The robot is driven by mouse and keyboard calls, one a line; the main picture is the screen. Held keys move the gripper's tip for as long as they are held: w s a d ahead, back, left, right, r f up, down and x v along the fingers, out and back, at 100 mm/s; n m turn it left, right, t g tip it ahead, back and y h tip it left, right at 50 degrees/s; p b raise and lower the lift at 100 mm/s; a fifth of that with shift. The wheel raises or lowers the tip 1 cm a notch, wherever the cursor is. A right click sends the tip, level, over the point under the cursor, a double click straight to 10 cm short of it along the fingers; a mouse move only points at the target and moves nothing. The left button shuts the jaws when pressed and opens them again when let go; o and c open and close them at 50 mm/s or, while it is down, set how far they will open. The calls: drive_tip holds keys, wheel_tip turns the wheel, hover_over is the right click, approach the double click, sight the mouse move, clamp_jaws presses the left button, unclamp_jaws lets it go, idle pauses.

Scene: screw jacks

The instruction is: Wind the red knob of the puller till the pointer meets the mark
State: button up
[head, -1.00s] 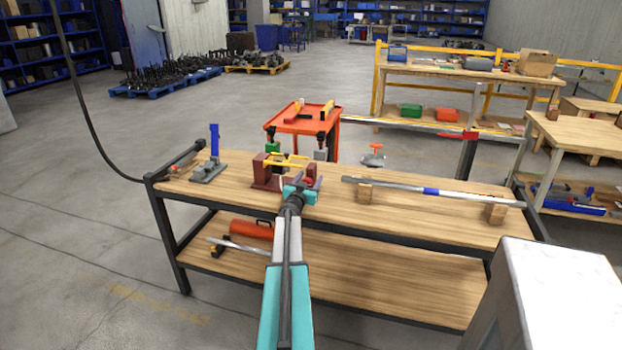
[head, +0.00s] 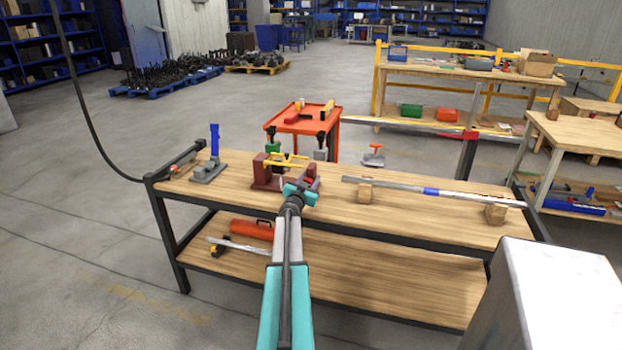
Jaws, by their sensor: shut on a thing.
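The puller (head: 262,179) stands on the wooden workbench, left of the bench's middle. It has dark red upright blocks with yellow parts (head: 286,160) across the top. My gripper (head: 303,187) is at the puller's near right side, shut on the red knob. The teal fingers cover most of the knob, so little of it shows. The pointer and the mark are too small to tell in this view.
A grey clamp with a blue handle (head: 214,140) stands left of the puller on the workbench (head: 400,228). A long metal bar (head: 395,187) lies on wooden blocks to the right. An orange cart (head: 300,122) stands behind. Bare bench top lies in front.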

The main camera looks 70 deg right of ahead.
drive_tip(key=o, duration=1)
drive_tip(key=shift+o, duration=0.2)
drive_tip(key=shift+a, duration=0.2)
drive_tip(key=shift+s+a+b, duration=0.15)
drive_tip(key=shift+s+a, duration=0.05)
drive_tip(key=shift+a, duration=3.2)
drive_tip(key=shift+s+a+b, duration=0.15)
drive_tip(key=shift+a, duration=3.2)
